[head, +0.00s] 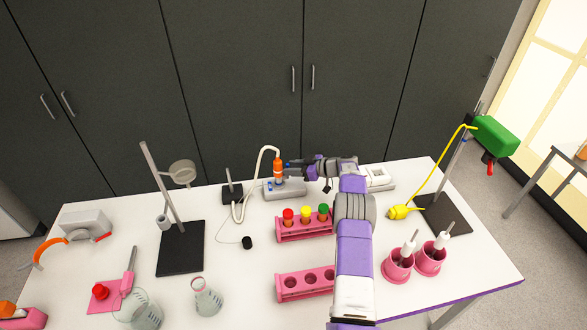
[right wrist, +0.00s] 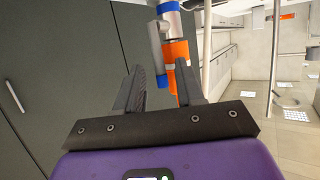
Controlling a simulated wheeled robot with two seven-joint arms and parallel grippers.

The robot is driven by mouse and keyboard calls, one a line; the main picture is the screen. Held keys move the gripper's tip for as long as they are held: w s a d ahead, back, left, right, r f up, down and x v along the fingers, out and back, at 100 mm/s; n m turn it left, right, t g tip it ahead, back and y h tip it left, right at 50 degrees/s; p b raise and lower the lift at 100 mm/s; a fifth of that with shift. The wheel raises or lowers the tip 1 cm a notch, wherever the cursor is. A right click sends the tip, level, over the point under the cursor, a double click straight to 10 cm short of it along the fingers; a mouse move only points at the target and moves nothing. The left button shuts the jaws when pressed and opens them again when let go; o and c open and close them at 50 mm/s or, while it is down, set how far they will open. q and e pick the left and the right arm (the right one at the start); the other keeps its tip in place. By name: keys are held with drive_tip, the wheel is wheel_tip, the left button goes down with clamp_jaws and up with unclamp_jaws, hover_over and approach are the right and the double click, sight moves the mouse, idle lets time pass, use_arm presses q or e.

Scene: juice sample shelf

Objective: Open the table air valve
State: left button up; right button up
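The table air valve (head: 278,170) is an upright orange body with blue bands on a grey base at the table's back edge. A white hose curves from its top. In the right wrist view the valve (right wrist: 180,52) shows orange, blue and silver parts, just beyond the fingertips. A silver stub on it faces the gap between the fingers, and the right finger hides part of the orange body. My right gripper (head: 292,168) is just right of the valve. Its fingers (right wrist: 162,78) are apart with nothing clearly held. I cannot tell whether they touch the valve. My left gripper is out of view.
A pink rack with capped tubes (head: 304,232) and another pink rack (head: 304,285) stand left of my right arm. Stands (head: 181,250) and a flask (head: 206,298) are at left. Pink cups (head: 398,270) and a green device (head: 497,137) are at right.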

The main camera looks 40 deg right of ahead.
drive_tip(key=v, duration=0.7)
drive_tip(key=shift+s, duration=0.25)
drive_tip(key=shift+d+r, duration=0.1)
